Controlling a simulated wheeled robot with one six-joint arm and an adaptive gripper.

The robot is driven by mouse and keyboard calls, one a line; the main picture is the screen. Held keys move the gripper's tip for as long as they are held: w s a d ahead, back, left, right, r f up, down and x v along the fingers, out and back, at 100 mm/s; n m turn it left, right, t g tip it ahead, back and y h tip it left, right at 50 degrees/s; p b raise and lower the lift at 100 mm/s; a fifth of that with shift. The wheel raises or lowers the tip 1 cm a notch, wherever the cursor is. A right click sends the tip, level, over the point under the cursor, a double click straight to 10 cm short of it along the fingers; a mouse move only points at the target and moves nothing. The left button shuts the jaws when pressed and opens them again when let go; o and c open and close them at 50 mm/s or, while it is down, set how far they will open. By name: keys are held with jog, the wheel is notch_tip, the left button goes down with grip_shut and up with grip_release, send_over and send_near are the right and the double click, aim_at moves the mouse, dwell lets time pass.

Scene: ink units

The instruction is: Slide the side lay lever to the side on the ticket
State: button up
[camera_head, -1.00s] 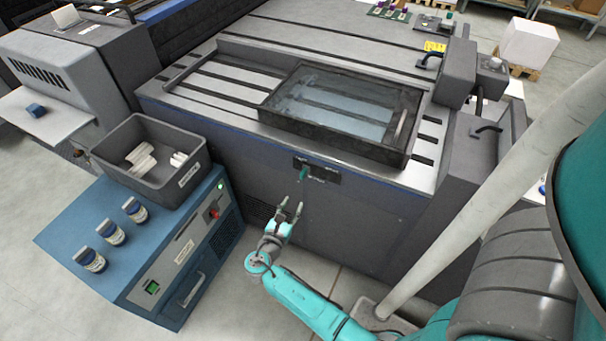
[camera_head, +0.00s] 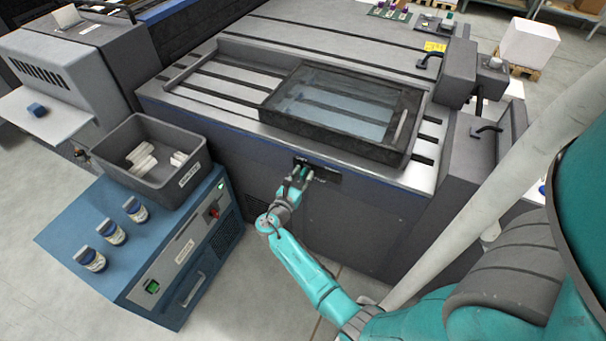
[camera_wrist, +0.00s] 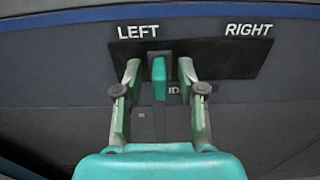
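The teal side lay lever (camera_wrist: 159,80) stands in the wrist view at the left part of a black plate (camera_wrist: 235,58) marked LEFT and RIGHT, nearer the LEFT word. My gripper (camera_wrist: 159,68) is open, with one finger on each side of the lever and a gap visible on both sides. In the head view my gripper (camera_head: 301,172) is at the machine's front panel and largely covers the lever. A label under the plate is mostly hidden by the lever and fingers. A yellow note (camera_head: 435,46) lies on the machine; its writing is too small to read.
The grey press (camera_head: 350,215) fills the middle, with a glass-covered frame (camera_head: 270,107) on top. A blue cabinet (camera_head: 130,265) stands at the left, carrying a dark bin (camera_head: 122,165) and several jars (camera_head: 111,232). Floor is free between cabinet and press.

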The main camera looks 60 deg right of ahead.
aim_at(328, 174)
jog(key=shift+d, duration=0.25)
grip_shut()
jog(key=s, duration=0.5)
jog(key=s+d, duration=0.1)
jog(key=s, duration=0.1)
jog(key=shift+s, duration=0.2)
grip_release()
